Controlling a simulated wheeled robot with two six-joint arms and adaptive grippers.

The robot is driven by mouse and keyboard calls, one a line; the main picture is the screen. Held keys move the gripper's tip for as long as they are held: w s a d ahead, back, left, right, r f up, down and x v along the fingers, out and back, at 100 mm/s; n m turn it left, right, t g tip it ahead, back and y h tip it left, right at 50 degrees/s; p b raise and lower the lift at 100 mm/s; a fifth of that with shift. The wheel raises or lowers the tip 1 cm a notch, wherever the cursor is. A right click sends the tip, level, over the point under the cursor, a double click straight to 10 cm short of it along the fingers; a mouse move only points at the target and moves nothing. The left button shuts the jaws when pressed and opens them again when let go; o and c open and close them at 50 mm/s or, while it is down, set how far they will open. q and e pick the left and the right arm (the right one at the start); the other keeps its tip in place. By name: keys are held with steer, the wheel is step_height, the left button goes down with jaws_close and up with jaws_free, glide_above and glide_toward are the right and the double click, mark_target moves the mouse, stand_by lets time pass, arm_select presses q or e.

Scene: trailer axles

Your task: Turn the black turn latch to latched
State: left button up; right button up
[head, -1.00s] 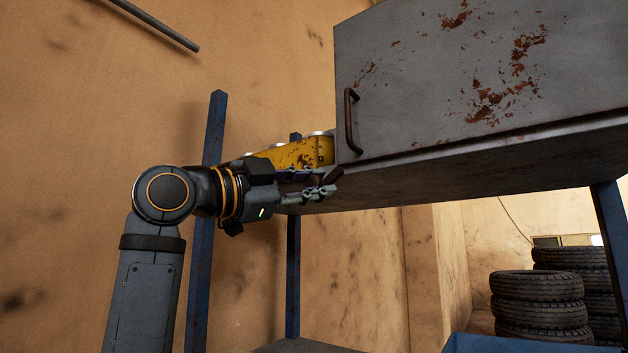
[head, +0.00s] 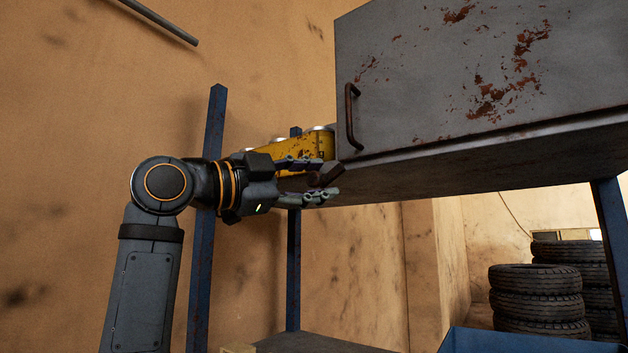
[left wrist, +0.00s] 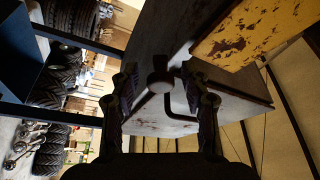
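The black turn latch (head: 326,174) shows dark brown-black at the lower left corner of the grey cabinet (head: 440,80), below its bar handle (head: 349,118). In the left wrist view the latch (left wrist: 160,82) sits between my fingertips, with a gap visible on each side. My left gripper (head: 322,180) is open, one finger above the latch and one below it in the head view. The fingers partly hide the latch, so its exact angle is hard to tell. My right gripper is in neither view.
A rusty yellow box (head: 308,147) with round lids stands left of the cabinet, close above my left gripper. Blue posts (head: 207,200) stand behind my arm. Tyres (head: 537,295) are stacked at the lower right. The space below the cabinet is mostly free.

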arm_select(q)
steer(key=shift+s+a, duration=0.1)
steer(key=shift+a, duration=0.15)
steer(key=v, duration=1.1)
steer(key=shift+s+a, duration=0.15)
steer(key=shift+s, duration=0.05)
